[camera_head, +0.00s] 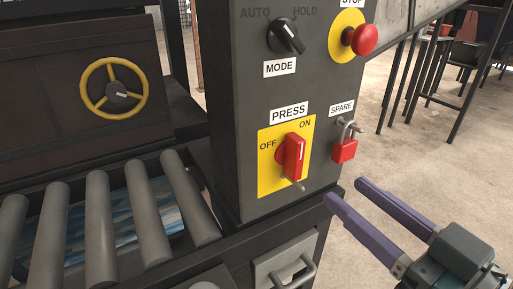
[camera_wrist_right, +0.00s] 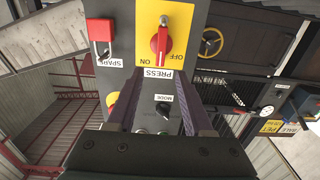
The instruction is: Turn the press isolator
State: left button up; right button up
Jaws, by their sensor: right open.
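The press isolator (camera_head: 292,156) is a red rotary handle on a yellow plate (camera_head: 269,184) marked OFF at left and ON at upper right, under a PRESS label. Its handle stands nearly upright, with its white mark at the upper end, nearer ON. A small metal piece sticks out below it. In the right wrist view the isolator (camera_wrist_right: 160,42) shows upside down, beyond the fingertips. My right gripper (camera_head: 349,192) is open and empty, to the right of and below the isolator, apart from it. My left gripper is not in view.
A red padlock (camera_head: 344,150) hangs at SPARE, right of the isolator. Above are the black MODE knob (camera_head: 286,37) and red STOP button (camera_head: 363,39). A roller conveyor (camera_head: 101,215) and yellow handwheel (camera_head: 114,88) are at left. A metal handle (camera_head: 292,272) is below. Open floor lies right.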

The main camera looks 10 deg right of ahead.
aim_at(301, 156)
jog(key=b+x, duration=0.1)
jog(key=x, duration=0.9)
jog(key=shift+s+a+f, duration=0.1)
grip_shut()
dwell(0.3)
